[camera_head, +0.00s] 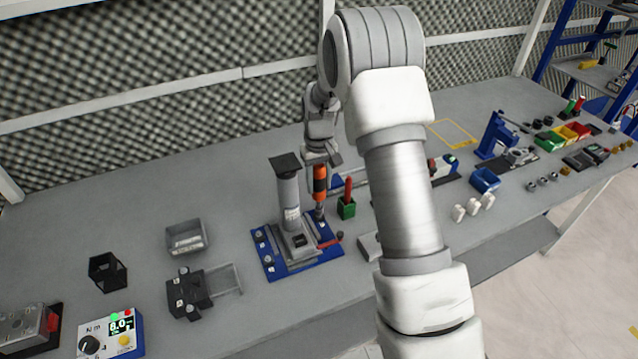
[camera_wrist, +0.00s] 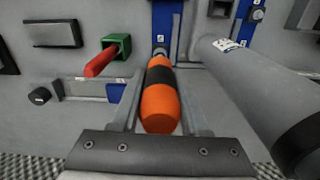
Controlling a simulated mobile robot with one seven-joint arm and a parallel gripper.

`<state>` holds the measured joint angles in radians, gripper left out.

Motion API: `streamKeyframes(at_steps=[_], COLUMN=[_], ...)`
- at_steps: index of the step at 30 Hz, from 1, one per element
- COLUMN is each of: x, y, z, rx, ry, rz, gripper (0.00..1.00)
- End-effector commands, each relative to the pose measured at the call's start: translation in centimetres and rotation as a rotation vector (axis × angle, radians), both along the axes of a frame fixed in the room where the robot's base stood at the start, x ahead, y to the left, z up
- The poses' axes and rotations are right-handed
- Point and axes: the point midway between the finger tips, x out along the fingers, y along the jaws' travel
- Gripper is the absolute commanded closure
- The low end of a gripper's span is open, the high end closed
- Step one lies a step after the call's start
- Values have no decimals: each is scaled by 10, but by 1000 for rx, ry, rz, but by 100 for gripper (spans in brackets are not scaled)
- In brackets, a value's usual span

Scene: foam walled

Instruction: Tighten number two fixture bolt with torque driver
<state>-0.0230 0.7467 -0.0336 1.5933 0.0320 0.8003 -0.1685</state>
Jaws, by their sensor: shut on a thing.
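My gripper (camera_head: 321,166) is shut on the orange and black torque driver (camera_head: 320,184), which points down at the back right of the blue fixture plate (camera_head: 275,270). In the wrist view the driver (camera_wrist: 159,100) lies between the two fingers, its far end at a bolt (camera_wrist: 160,51) on the blue plate. Whether the tip touches the bolt is too small to tell. A grey cylinder (camera_head: 289,198) with a dark top stands on the fixture beside the driver. Several bolts (camera_head: 259,233) show along the plate's left side. I cannot read which bolt is number two.
A green holder (camera_head: 347,209) with a red-handled tool stands close right of the driver. A torque controller (camera_head: 122,325) reading 8.0, a grey bin (camera_head: 187,238) and a black holder (camera_head: 108,272) are at left. My arm hides part of the bench's middle.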

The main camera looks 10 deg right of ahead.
Motion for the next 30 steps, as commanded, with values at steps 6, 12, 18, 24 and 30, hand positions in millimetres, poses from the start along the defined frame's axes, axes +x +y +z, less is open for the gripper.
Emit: streamKeyframes(at_steps=[6,12,18,24,30], x=[1,1,0,0,0], y=[0,0,0,0,0], z=[17,28,38,38,38], rx=[0,0,0,0,0], ry=[-3,-2,-2,-1,-1], rz=[0,0,0,0,0], gripper=[100,100,100,100,100])
